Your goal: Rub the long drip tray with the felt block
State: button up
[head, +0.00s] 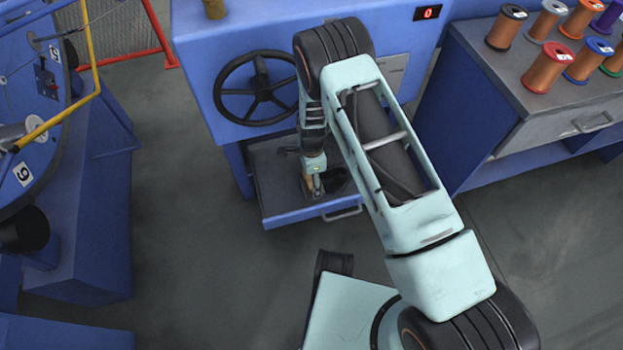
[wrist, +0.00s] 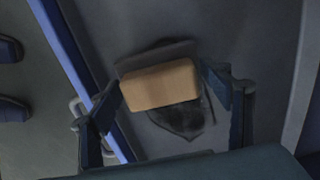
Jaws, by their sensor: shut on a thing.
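My gripper (head: 314,184) points down into the long drip tray (head: 272,180), a grey-floored tray with a blue front that sticks out below the handwheel. In the wrist view, my gripper (wrist: 163,90) is shut on the felt block (wrist: 160,84), a tan block with a dark grey strip along its far edge. The block is low over the tray floor (wrist: 110,30); I cannot tell whether it touches. A dark stain (wrist: 182,118) shows on the floor beside and partly under the block. In the head view my arm hides part of the tray.
A black handwheel (head: 257,88) on the blue machine front stands just above the tray. A handle (head: 343,212) is on the tray's front. A blue cabinet with several wire spools (head: 548,68) is at right. Blue machinery (head: 80,210) stands at left, with open floor between.

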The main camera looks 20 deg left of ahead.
jog(key=shift+f+b, duration=0.9)
jog(key=shift+f, duration=0.15)
